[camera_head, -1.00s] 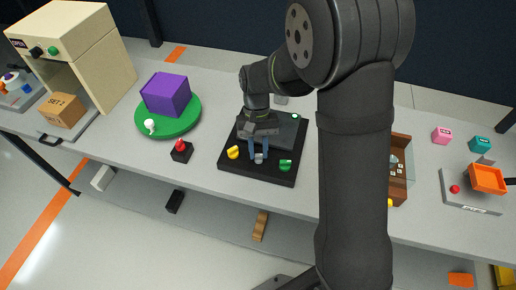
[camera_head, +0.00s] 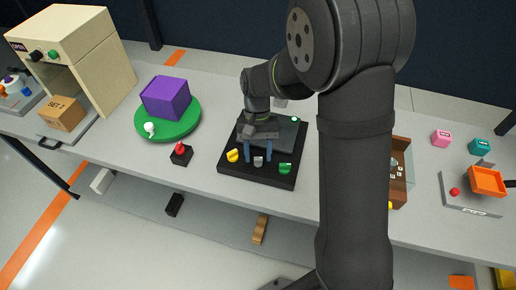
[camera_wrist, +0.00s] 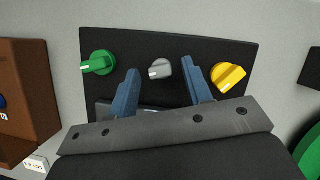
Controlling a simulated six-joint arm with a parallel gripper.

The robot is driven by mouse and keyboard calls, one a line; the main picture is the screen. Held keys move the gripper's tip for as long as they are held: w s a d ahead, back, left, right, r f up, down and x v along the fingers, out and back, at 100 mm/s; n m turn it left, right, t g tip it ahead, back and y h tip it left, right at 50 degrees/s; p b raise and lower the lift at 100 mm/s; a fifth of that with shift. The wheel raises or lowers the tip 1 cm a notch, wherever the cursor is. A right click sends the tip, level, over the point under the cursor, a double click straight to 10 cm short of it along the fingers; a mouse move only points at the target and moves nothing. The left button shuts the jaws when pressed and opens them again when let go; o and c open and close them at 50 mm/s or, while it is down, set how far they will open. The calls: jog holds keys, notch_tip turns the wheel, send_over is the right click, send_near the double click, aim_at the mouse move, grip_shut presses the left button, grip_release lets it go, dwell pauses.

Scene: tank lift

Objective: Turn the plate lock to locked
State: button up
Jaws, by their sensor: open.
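A black panel (camera_head: 229,169) on the bench has three knobs along its front edge: yellow (camera_head: 232,155), grey (camera_head: 258,161) and green (camera_head: 285,168). Which one is the plate lock is not labelled legibly. My gripper (camera_head: 258,158) is open above the panel, pointing down, one blue finger on each side of the grey knob. In the wrist view the grey knob (camera_wrist: 160,69) shows between the open fingertips (camera_wrist: 158,70), clear of both. Its pale mark points left there. The green knob (camera_wrist: 98,64) and yellow knob (camera_wrist: 228,77) lie outside the fingers.
A dark plate (camera_head: 285,131) lies behind the knobs, with a lit green spot (camera_head: 295,119) at the panel's corner. A red-topped button box (camera_head: 181,154) and a green turntable (camera_head: 182,128) with a purple block (camera_head: 166,96) stand left. A wooden box (camera_head: 402,185) stands right.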

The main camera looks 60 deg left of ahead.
jog(key=v, duration=1.7)
jog(key=shift+r, duration=0.25)
jog(key=shift+f, duration=0.15)
jog(key=x, duration=1.7)
jog(key=shift+f, duration=0.15)
